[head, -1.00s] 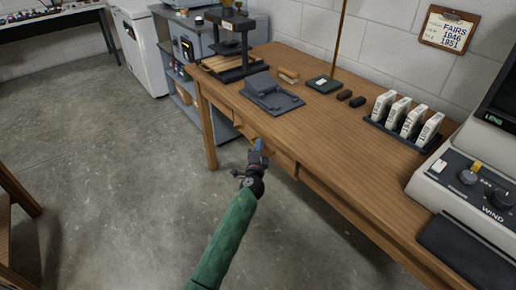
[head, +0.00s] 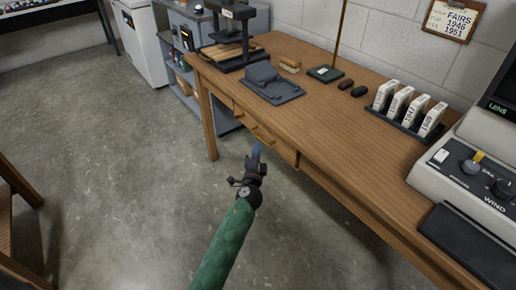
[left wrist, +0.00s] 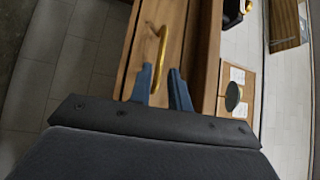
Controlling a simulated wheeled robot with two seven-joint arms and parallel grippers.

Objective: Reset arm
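My left gripper (head: 257,152) is in front of the wooden table's drawer front, over the grey floor, at the end of a green-sleeved arm. In the left wrist view its two blue fingers (left wrist: 162,88) are apart with nothing gripped between them. A brass handle (left wrist: 158,52) on the wooden drawer front (left wrist: 172,55) shows just beyond the fingertips, apart from them as far as I can tell. My right gripper is in neither view.
The wooden table (head: 320,118) carries a dark grey device (head: 270,84), a rack of white boxes (head: 398,122) and a reader machine (head: 462,160). A grey shelf unit (head: 193,62) and white cabinet (head: 140,45) stand beyond.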

